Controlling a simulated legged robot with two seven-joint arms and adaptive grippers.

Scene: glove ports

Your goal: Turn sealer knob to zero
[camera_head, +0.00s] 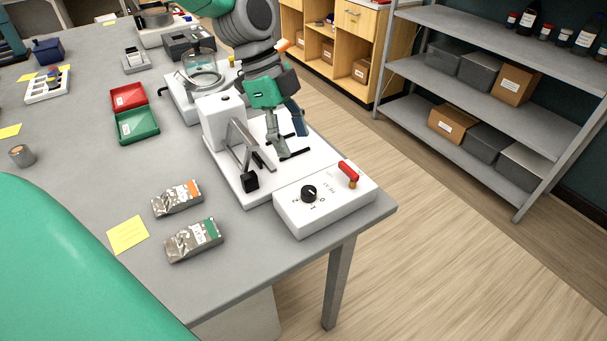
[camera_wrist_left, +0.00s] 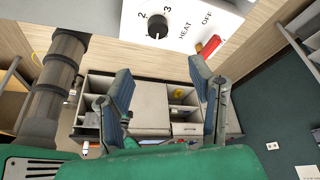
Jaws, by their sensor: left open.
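The sealer (camera_head: 228,178) stands near the table's right corner, with a white control box (camera_head: 325,212) at its front. A round black knob (camera_head: 309,193) sits on the box top among printed numbers. The knob also shows at the top of the left wrist view (camera_wrist_left: 157,26), near "2", "3" and "HEAT"; which number it points to is unclear. A red switch lever (camera_head: 348,173) stands beside it, next to "OFF" in the wrist view. My right gripper is not in view.
Two foil pouches (camera_head: 178,198) (camera_head: 194,240) and a yellow note (camera_head: 128,234) lie left of the sealer. Red (camera_head: 128,97) and green (camera_head: 137,126) trays and a balance (camera_head: 198,80) stand farther back. The table edge is just right of the control box.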

